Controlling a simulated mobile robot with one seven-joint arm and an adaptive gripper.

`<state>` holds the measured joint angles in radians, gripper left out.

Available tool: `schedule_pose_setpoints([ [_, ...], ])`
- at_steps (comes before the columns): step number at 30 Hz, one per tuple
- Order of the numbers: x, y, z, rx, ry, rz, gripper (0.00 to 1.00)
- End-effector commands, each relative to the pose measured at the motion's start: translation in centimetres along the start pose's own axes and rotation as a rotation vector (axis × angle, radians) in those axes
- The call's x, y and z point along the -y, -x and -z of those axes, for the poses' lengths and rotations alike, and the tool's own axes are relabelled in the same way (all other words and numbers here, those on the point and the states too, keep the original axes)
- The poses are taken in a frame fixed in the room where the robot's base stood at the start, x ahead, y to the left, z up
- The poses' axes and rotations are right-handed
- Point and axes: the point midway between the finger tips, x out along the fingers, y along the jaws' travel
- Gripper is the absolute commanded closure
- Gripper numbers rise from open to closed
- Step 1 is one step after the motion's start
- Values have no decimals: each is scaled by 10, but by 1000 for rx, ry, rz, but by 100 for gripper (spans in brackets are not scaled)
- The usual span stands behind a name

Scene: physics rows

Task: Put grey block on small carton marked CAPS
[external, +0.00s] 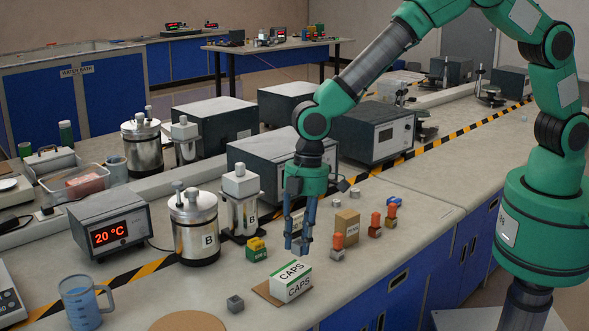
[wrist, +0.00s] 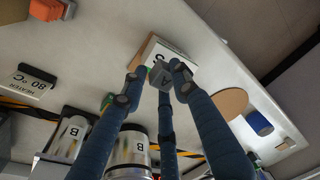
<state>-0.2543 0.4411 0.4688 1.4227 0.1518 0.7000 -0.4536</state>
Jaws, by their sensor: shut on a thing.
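My gripper (external: 298,246) points down with its blue fingers above and near the white carton marked CAPS (external: 291,283), which has a green stripe and stands on a brown mat. In the wrist view the fingers (wrist: 160,80) are closed around a grey block marked A (wrist: 162,74). The block appears in front of the carton (wrist: 158,50), hiding part of it. In the external view the held block is hard to make out between the fingers. Another small grey block (external: 235,303) lies on the bench left of the carton.
A green and yellow block stack (external: 257,249) stands behind the carton. A brown box (external: 346,226) and orange-topped pieces (external: 375,224) stand to the right. A steel vessel marked B (external: 194,228) and a blue mug (external: 82,303) are left. A round brown mat (external: 188,322) lies in front.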

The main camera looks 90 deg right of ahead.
Motion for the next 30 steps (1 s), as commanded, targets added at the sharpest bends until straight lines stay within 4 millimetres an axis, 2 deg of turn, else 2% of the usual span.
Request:
schedule_pose_setpoints([
  [5,0,-2,-1,0,0,0,90],
  [15,-2,-33,-5,0,-1,0,90],
  [29,-2,-38,-6,0,0,0,90],
  [30,-2,-38,-6,-1,0,0,69],
])
